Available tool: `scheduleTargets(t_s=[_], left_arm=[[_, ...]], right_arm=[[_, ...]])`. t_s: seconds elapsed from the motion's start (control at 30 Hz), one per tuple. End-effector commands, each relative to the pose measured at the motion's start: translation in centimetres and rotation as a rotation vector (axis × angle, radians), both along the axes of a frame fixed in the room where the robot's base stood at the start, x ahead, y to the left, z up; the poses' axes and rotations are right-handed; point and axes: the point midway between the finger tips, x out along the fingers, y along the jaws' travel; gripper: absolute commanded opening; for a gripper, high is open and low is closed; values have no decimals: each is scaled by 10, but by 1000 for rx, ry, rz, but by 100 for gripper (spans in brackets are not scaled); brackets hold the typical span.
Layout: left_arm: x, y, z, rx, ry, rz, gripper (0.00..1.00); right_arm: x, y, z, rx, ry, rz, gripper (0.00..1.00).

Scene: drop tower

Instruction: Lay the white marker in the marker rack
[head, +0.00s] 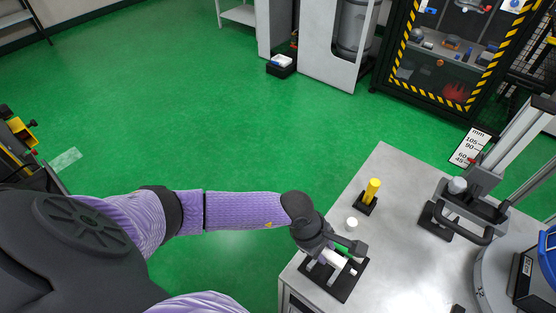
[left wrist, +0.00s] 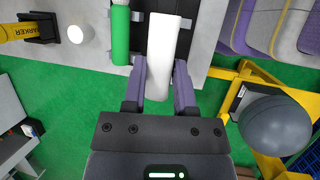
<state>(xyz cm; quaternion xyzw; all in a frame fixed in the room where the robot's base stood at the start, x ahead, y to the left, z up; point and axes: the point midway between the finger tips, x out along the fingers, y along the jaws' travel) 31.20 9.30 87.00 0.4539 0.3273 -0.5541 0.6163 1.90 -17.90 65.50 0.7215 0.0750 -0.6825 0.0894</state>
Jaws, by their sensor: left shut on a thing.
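The white marker (left wrist: 163,52) is between the two fingers of my left gripper (left wrist: 160,82), which is shut on it. In the head view my left gripper (head: 335,256) is over the black marker rack (head: 343,289) at the table's near left corner, and the white marker (head: 333,260) shows there too. A green marker (left wrist: 121,35) lies in the rack beside the white one, roughly parallel to it. I cannot tell whether the white marker touches the rack. My right gripper is out of view.
A yellow marker (head: 373,189) stands upright in a black holder on the grey table (head: 400,200). A small white round piece (head: 351,223) stands between it and the rack. The drop tower (head: 470,205) stands at the right. The table's middle is clear.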

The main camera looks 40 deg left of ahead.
Motion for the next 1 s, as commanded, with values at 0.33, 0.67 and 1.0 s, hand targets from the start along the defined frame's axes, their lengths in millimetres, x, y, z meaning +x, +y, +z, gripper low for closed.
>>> scheduleTargets(t_s=[0.33,0.67,1.0], left_arm=[[0,-4,-28,0,4,-9,0],[0,-3,-61,0,3,-8,0],[0,-3,-60,0,2,-8,0]], right_arm=[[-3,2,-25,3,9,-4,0],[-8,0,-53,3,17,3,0],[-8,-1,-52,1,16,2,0]])
